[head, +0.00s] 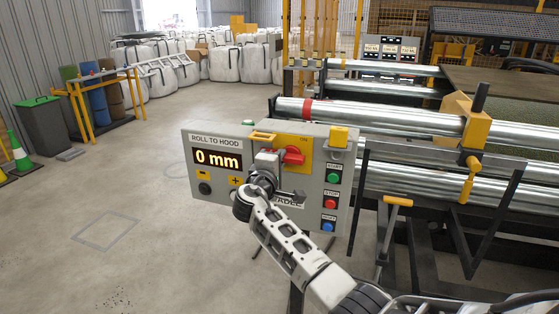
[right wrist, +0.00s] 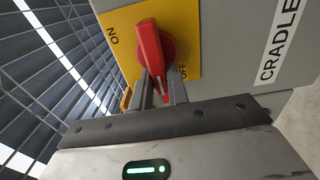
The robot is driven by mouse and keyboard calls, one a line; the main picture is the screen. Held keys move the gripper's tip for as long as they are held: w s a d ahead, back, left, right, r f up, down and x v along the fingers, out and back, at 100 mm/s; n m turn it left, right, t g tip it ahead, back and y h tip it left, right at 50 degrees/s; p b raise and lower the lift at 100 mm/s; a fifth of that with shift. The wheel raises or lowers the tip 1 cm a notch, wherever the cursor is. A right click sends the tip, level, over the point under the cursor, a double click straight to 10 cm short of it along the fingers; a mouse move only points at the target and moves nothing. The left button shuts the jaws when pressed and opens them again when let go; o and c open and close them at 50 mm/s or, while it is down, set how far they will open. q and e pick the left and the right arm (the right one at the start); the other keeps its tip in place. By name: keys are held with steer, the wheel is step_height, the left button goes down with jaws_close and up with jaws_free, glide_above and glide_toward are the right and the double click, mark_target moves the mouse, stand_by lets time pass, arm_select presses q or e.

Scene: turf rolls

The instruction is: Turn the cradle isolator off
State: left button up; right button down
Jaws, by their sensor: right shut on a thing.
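The cradle isolator is a red rotary handle (head: 292,156) on a yellow plate (head: 298,143), at the upper middle of the grey control box (head: 228,139). In the right wrist view the red handle (right wrist: 150,45) shows close up, with ON printed left of it and OFF at its lower right. A white line marks the handle's near end, between the fingers. My right gripper (right wrist: 162,92) is shut on this end, one finger on each side. In the head view the gripper (head: 277,160) partly covers the handle and the box's label. My left gripper is not in view.
The box also has a "0 mm" display (head: 218,159), green (head: 333,178), red and blue buttons at its right edge, and a black knob (head: 204,188). Steel rollers (head: 390,118) and a dark frame stand close on the right. Open floor (head: 110,190) lies to the left.

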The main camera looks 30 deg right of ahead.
steer(key=shift+f, duration=0.15)
steer(key=c, duration=1.4)
jaws_free()
steer(key=shift+o, duration=0.2)
steer(key=shift+s+a, duration=0.1)
steer(key=b+v, duration=0.2)
steer(key=v, duration=1.3)
steer(key=shift+s+a, duration=0.2)
steer(key=shift+s, duration=0.1)
